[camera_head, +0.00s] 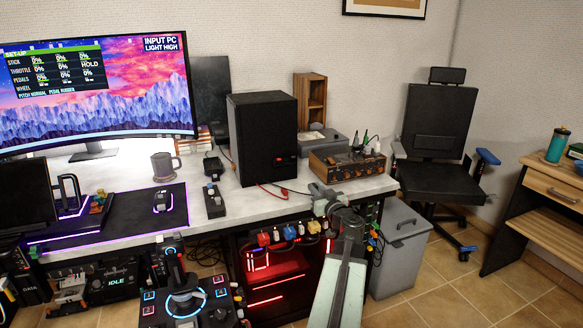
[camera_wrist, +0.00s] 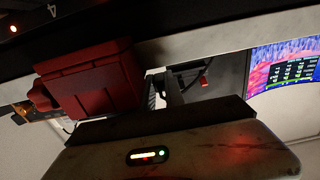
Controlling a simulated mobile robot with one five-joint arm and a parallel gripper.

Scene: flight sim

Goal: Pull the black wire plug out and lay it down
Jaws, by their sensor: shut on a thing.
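My gripper (camera_head: 326,204) is at the front edge of the desk, above the right end of a row of coloured plugs (camera_head: 289,232). It is shut on a plug, but the arm largely hides the hold in the head view. In the wrist view, a blocky red plug-like part (camera_wrist: 92,82) with a rounded neck lies against the dark edge of a grey housing with small lights. I cannot make out a separate black plug or its wire.
The desk (camera_head: 265,205) carries a black speaker (camera_head: 262,135), a wooden-fronted audio unit (camera_head: 347,165), a mug (camera_head: 165,165) and a monitor (camera_head: 95,85). A joystick panel (camera_head: 185,295) stands in front. A grey bin (camera_head: 400,250) is right of my arm. Some desktop is bare left of the speaker.

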